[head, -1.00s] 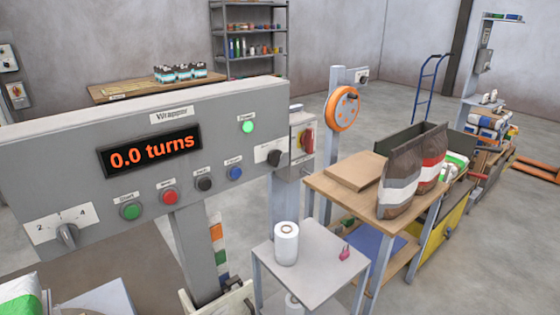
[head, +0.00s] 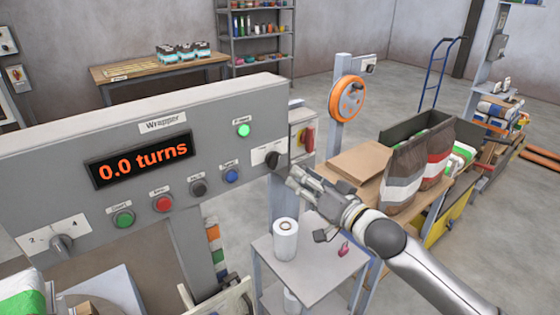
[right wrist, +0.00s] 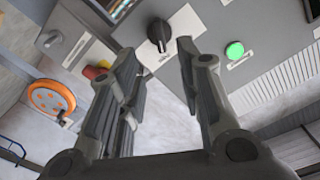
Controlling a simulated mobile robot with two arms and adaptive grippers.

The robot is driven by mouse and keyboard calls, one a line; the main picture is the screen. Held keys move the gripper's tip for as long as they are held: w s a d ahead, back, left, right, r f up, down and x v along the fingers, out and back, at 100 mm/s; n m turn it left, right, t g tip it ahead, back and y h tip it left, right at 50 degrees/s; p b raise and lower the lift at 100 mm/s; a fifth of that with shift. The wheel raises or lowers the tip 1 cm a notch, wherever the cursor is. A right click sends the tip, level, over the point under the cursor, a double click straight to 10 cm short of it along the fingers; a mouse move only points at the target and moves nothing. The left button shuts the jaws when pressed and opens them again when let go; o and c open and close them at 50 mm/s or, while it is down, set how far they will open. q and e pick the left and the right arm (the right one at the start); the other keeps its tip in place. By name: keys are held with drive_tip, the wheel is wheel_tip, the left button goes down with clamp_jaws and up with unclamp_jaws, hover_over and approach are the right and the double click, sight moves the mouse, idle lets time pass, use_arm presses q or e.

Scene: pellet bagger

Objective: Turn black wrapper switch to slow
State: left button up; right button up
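The black wrapper switch (head: 272,159) is a dark knob on a white label at the right end of the grey wrapper panel (head: 215,112). It also shows in the right wrist view (right wrist: 159,33), just beyond my fingertips and roughly between them. My right gripper (head: 292,178) is just in front of and below right of the switch in the head view. In the right wrist view its fingers (right wrist: 157,50) are spread apart with nothing between them, and it appears apart from the knob. The label's lettering is too small to read. My left gripper is not in view.
The panel carries a green light (head: 243,130), a display reading 0.0 turns (head: 140,160), several coloured buttons and a grey dial (head: 62,244). A red switch (head: 308,139) sits close right of the black one. A small table with a white roll (head: 285,240) stands below my right arm.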

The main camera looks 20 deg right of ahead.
sight(277, 162)
drive_tip(key=p+x, duration=0.1)
drive_tip(key=x, duration=0.7)
drive_tip(key=shift+w+p, duration=0.2)
drive_tip(key=shift+p, duration=0.15)
drive_tip(key=shift+w+a+f, duration=0.1)
drive_tip(key=shift+w+a, duration=0.2)
drive_tip(key=shift+w, duration=0.2)
drive_tip(key=shift+c, duration=0.3)
clamp_jaws()
